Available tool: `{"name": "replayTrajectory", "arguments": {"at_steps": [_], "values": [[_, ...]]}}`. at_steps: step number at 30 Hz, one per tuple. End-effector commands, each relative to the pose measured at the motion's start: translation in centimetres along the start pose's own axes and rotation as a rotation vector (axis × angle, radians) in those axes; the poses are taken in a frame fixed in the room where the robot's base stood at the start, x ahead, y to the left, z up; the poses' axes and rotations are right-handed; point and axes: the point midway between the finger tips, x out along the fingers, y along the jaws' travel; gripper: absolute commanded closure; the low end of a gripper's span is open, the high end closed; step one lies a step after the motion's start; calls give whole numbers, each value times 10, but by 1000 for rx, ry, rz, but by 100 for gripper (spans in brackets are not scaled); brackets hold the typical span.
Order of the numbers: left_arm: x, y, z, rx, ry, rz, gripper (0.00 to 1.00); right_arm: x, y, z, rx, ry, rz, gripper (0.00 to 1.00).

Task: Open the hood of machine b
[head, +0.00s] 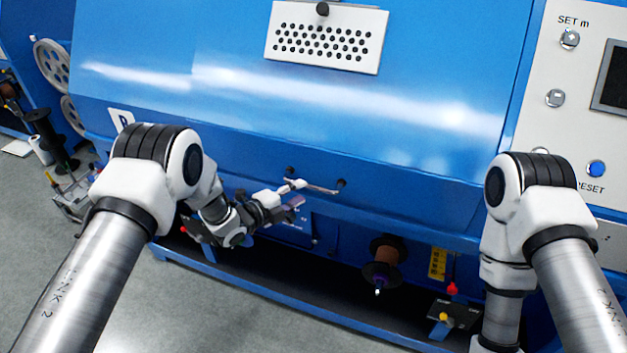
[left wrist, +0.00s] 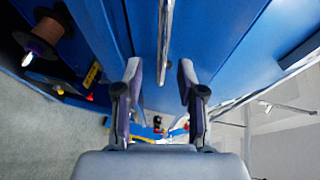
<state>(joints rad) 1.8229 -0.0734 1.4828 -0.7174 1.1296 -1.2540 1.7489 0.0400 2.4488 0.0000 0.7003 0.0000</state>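The hood (head: 270,110) of the machine is a large blue panel with a white perforated plate, and it appears closed. A white label (head: 122,120) with a partly hidden letter, which looks like a B, is at its left. A thin metal bar handle (head: 322,189) is on the hood's lower front; it also shows in the left wrist view (left wrist: 165,40). My left gripper (head: 296,192) is at the handle's left end. In the left wrist view its fingers (left wrist: 159,72) are open, with the bar's near end between the fingertips and no visible contact. My right gripper is out of view.
A control panel (head: 575,130) with buttons and a dark screen is at the right. Below the hood are a brown spool (head: 384,262) and a blue lower rail (head: 290,300). Grey floor (head: 190,310) lies open in front. Wheels and spools stand at the left.

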Motion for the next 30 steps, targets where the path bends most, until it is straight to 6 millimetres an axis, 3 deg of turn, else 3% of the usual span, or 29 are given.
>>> {"name": "replayTrajectory", "arguments": {"at_steps": [4,9,17,18,21,30], "values": [[30,-3,-1,0,1,-2,61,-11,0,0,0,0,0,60],[52,-1,0,-2,-1,-1,61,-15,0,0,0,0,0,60],[57,0,0,-3,-2,1,61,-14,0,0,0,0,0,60],[57,0,0,-3,-2,1,64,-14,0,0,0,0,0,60],[56,0,0,-3,-2,1,100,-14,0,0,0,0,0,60],[56,0,1,-3,-2,1,100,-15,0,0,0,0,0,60]]}}
